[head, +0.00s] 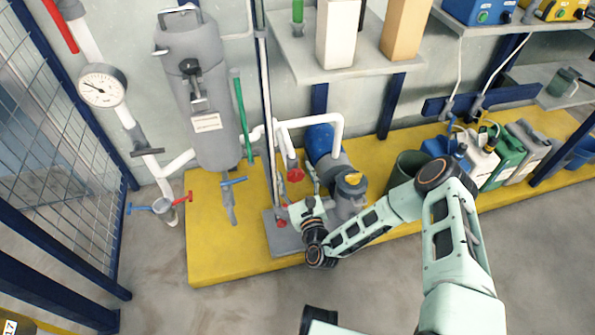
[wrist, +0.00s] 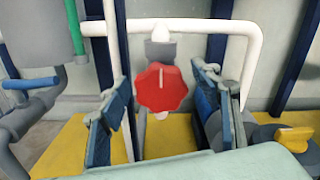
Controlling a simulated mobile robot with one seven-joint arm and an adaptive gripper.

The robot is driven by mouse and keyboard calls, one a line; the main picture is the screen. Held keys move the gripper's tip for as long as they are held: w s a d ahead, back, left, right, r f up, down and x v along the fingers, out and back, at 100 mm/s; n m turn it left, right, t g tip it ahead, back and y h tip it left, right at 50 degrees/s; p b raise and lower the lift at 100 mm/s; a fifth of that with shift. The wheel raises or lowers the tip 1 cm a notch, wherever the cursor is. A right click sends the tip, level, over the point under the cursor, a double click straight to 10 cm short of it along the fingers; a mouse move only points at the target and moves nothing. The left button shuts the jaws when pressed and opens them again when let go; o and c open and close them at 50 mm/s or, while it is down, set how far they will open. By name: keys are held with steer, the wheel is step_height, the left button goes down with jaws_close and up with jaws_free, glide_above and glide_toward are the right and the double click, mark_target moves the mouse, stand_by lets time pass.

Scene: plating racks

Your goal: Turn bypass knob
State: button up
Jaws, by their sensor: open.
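The bypass knob is a red, scalloped knob (wrist: 162,87) with a short white line pointing up, on a grey valve body under a white pipe loop. In the head view I take it to be the red knob (head: 296,175) below the white pipe. My gripper (wrist: 162,110) is open, with one blue-padded finger on each side of the knob in the picture. Gaps show between the knob and both fingers. How deep the knob lies between them is hard to tell. In the head view, my gripper (head: 296,186) is small and partly hidden by my wrist.
The white pipe loop (head: 310,122) arches over the knob. A blue motor pump (head: 322,145) with a yellow handle (head: 353,179) stands to the right. A grey tank (head: 205,110) and blue lever (head: 234,181) are to the left. The yellow plinth (head: 215,250) runs beneath.

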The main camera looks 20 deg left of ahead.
steer(key=shift+c, duration=0.5)
steer(key=c, duration=1.1)
steer(key=shift+r+m+p, duration=0.1)
steer(key=shift+m+p, duration=0.2)
steer(key=shift+m, duration=0.1)
steer(key=shift+m+p, duration=0.6)
steer(key=shift+m, duration=0.3)
steer(key=shift+w+m+p, duration=0.1)
steer(key=shift+m+p, duration=0.65)
steer(key=shift+m, duration=0.95)
steer(key=o, duration=1.2)
